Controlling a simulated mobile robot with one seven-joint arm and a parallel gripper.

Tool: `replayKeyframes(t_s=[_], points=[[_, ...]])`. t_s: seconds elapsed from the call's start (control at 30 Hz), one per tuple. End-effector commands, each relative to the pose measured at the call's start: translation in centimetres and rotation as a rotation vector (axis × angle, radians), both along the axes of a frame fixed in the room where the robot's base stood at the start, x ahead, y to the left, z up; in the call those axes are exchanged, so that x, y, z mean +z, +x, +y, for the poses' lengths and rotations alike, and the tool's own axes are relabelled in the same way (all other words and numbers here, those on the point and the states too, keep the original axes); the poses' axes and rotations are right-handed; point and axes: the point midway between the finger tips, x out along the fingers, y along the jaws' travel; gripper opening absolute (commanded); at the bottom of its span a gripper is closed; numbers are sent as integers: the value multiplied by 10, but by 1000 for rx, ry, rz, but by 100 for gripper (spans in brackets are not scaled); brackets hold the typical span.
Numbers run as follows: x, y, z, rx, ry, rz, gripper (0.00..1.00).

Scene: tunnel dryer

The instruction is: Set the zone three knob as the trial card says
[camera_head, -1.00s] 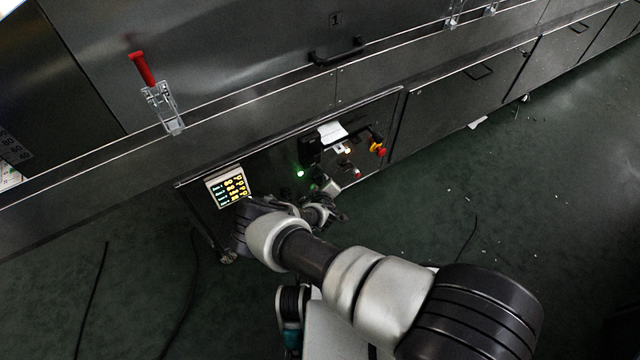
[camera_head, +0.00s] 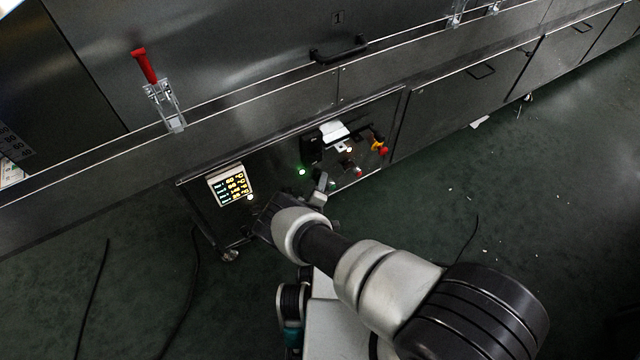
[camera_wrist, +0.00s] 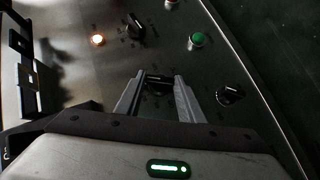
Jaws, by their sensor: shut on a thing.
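My gripper (camera_wrist: 158,86) is shut on a dark knob (camera_wrist: 158,79) on the black control panel (camera_wrist: 75,75); the knob shows between the two fingers. Which zone it belongs to cannot be read. Two other black knobs show in the wrist view, one above (camera_wrist: 135,29) and one to the right (camera_wrist: 231,94). In the head view my gripper (camera_head: 321,187) is at the lower part of the panel, and my arm hides part of it. I cannot make out a trial card's text.
A green button (camera_wrist: 195,41) and a lit amber lamp (camera_wrist: 97,40) are near the knobs. A red and yellow stop button (camera_head: 381,148) is at the panel's right. A red-handled clamp (camera_head: 144,67) is at upper left. The floor at right is mostly clear.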

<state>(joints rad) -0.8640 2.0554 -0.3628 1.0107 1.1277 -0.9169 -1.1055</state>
Motion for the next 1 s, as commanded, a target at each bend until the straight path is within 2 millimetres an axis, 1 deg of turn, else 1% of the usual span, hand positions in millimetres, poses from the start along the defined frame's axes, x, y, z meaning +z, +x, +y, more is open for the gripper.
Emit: replayKeyframes(t_s=[0.4,0.43,0.5,0.53,1.0], points=[[1,2,2,4,-6,-7,13],[1,2,2,4,-6,-7,40],[1,1,2,4,-6,-7,52],[1,1,2,4,-6,-7,54],[3,3,-1,1,-6,-4,54]])
